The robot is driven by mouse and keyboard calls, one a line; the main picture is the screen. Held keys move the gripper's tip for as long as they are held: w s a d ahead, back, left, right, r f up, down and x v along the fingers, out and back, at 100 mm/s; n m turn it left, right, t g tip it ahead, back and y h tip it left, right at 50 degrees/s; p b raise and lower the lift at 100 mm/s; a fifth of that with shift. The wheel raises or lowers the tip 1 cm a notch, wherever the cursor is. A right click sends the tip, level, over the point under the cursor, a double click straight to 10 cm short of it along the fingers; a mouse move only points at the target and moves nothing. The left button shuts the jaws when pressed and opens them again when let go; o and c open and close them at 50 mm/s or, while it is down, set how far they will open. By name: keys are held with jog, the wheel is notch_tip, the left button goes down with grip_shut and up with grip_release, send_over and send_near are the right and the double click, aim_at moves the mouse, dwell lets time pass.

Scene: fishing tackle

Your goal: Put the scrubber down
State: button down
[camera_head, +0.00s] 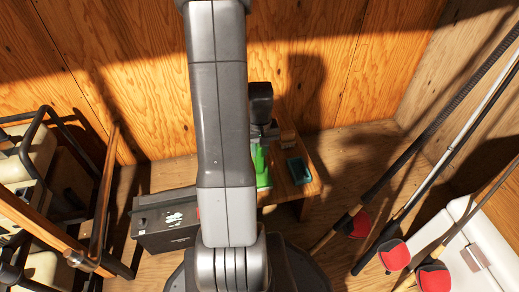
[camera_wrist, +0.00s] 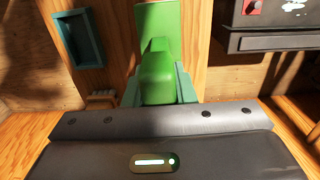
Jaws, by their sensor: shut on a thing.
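The green scrubber (camera_wrist: 157,76) is between the jaws of my gripper (camera_wrist: 158,92), which is shut on it. In the wrist view its blocky green part is at the jaws, and a flatter green part reaches to the top edge. In the head view the scrubber (camera_head: 260,158) shows below my gripper (camera_head: 263,133), over the small wooden table (camera_head: 305,190). My arm hides part of it. I cannot tell whether the scrubber touches the tabletop.
A dark teal tray (camera_head: 298,170) and a small wooden brush-like block (camera_head: 288,140) are on the table, right of the scrubber. A dark box (camera_head: 165,222) is left of the table. Rods with red parts (camera_head: 395,254) and a white cooler (camera_head: 478,245) are at right. A rack (camera_head: 60,190) is at left.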

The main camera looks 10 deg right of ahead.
jog(key=c, duration=1.2)
grip_release()
jog(key=shift+f, duration=0.1)
notch_tip(320, 180, up, 12)
jog(key=p, duration=0.5)
notch_tip(320, 180, down, 13)
jog(key=b, duration=0.5)
jog(key=shift+b, duration=0.3)
jog(key=shift+r+p, duration=1.2)
jog(key=shift+r, duration=1.25)
